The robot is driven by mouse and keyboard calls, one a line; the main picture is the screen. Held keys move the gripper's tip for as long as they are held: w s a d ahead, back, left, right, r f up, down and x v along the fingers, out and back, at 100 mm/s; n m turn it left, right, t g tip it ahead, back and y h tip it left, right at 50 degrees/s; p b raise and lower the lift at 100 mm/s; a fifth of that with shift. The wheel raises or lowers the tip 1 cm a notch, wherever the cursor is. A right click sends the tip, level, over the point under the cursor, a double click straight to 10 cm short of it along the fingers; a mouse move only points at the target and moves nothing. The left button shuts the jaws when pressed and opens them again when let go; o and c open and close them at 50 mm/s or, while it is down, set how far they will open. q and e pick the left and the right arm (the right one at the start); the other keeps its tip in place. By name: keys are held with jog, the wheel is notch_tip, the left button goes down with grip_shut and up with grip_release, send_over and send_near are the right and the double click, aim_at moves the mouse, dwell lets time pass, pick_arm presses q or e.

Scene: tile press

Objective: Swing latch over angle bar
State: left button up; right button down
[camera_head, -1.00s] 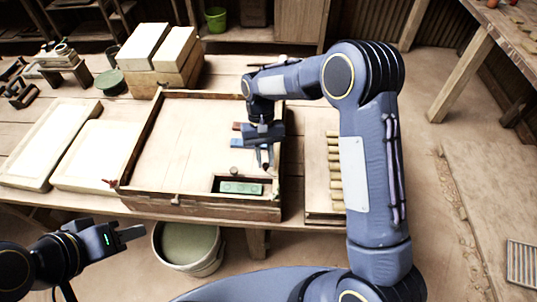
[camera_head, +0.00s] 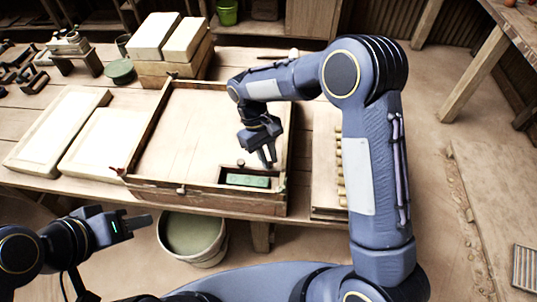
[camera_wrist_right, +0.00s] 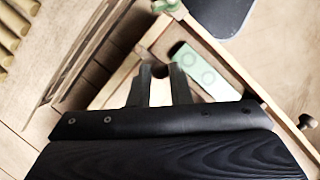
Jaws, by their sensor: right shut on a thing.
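My right gripper (camera_head: 269,160) is over the near right part of the shallow wooden tray (camera_head: 225,198), close to the small slot. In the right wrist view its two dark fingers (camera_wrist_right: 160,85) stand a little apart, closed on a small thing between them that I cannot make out. A small green piece (camera_wrist_right: 168,6) sits at the tray's corner; I cannot tell whether it is the latch. It shows faintly in the head view (camera_head: 283,187). I cannot pick out the angle bar for certain. My left gripper (camera_head: 138,224) is in front of the table, empty; its finger gap is unclear.
A green block (camera_head: 248,181) with round marks lies in the slot. A dark knob (camera_head: 240,163) stands beside it. A pale board (camera_head: 97,143) lies left of the tray, wooden rolls (camera_head: 341,170) right. A bucket (camera_head: 193,239) stands below. The tray's middle is clear.

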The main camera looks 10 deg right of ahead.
dwell(0.3)
jog(key=c, duration=1.3)
grip_release()
jog(key=shift+c, duration=0.2)
jog(key=shift+r, duration=0.1)
jog(key=v, duration=0.7)
jog(key=shift+r+b, duration=0.3)
jog(key=shift+b, duration=0.15)
jog(key=shift+w+a, duration=0.1)
jog(key=shift+a, duration=0.05)
